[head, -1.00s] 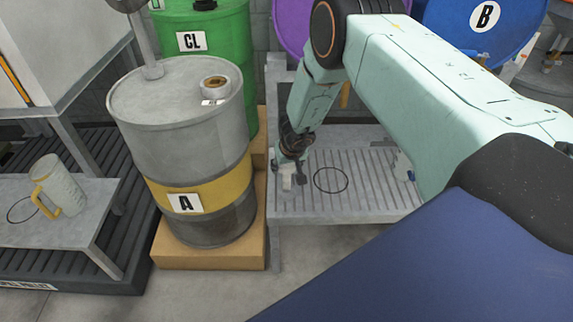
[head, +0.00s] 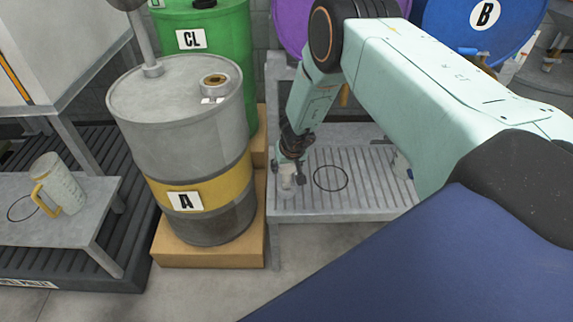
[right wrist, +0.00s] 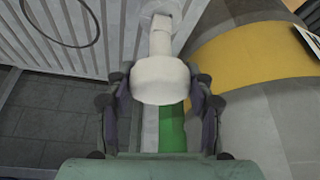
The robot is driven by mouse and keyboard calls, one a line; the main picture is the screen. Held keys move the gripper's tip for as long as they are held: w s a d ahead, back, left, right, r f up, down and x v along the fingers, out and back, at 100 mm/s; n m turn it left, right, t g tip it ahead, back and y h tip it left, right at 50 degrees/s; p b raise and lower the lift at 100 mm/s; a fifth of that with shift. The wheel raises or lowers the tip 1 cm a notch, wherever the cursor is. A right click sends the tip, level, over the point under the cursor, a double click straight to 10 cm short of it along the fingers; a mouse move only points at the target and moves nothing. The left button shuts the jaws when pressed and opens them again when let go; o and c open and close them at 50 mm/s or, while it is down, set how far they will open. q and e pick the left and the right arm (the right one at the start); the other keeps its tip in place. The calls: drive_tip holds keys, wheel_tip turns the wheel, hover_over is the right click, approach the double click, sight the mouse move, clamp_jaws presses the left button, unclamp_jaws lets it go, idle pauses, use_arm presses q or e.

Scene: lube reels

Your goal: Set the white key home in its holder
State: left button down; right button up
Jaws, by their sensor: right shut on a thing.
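The white key (right wrist: 160,78) shows large in the right wrist view, with a rounded head and a narrower shaft running up the picture. My right gripper (right wrist: 161,105) is shut on its head, one finger at each side. In the head view the right gripper (head: 291,172) is low over the left side of the slatted bench, and a small pale part (head: 287,173) shows there. The shaft's far end meets a pale block at the top of the wrist view; I cannot tell whether this is the holder or part of the key. My left gripper is not in view.
The grey drum A (head: 182,110) stands just left of the slatted bench (head: 345,205). A black ring marking (head: 331,178) lies right of the gripper. A mug (head: 60,183) stands on the left shelf. Green, purple and blue drums stand behind.

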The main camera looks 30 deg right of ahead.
drive_tip(key=shift+f+b, duration=0.7)
drive_tip(key=shift+f, duration=0.65)
drive_tip(key=o, duration=1.3)
drive_tip(key=v, duration=1.2)
drive_tip(key=shift+x, duration=6)
drive_tip(key=shift+s+r, duration=0.1)
